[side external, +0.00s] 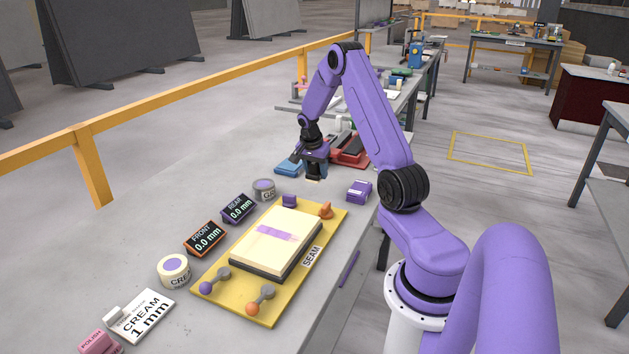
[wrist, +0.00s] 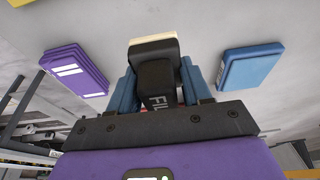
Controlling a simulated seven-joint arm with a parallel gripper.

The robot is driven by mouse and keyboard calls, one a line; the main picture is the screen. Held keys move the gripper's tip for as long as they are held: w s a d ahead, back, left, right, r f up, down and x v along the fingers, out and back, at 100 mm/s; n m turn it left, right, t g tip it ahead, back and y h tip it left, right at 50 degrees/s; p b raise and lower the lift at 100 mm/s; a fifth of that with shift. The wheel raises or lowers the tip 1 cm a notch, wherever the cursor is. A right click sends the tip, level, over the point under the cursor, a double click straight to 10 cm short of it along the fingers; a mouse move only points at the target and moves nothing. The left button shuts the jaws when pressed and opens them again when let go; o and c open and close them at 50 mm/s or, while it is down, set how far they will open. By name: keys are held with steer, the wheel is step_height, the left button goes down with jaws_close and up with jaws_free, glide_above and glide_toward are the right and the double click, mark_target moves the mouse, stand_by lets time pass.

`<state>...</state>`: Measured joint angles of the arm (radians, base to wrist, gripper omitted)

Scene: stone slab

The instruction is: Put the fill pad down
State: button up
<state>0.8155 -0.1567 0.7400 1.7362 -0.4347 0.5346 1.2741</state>
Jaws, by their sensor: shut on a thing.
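My gripper (side external: 314,165) is over the far part of the grey bench, beyond the yellow board. It is shut on the fill pad (side external: 313,178), a small dark block with a cream face at its lower end. In the wrist view the blue fingers of my gripper (wrist: 160,85) hold the fill pad (wrist: 152,50) from both sides, and part of its "FIL" lettering shows. The pad's cream end points away from the gripper. I cannot tell whether it touches the bench.
A blue flat block (side external: 288,168) and red tray (side external: 350,152) lie near the gripper; a purple stack (side external: 359,190) is to its right. The yellow board (side external: 222,281) carries a cream slab (side external: 270,240). Two readouts and tubs stand left. Bare bench (side external: 220,170) lies left of the gripper.

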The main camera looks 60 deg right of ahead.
mark_target(314, 189)
steer(key=shift+w+d+f, duration=0.2)
steer(key=shift+f, duration=0.2)
steer(key=shift+w+d+f, duration=0.2)
steer(key=shift+f, duration=1.65)
steer(key=shift+f, duration=0.15)
steer(key=o, duration=1.3)
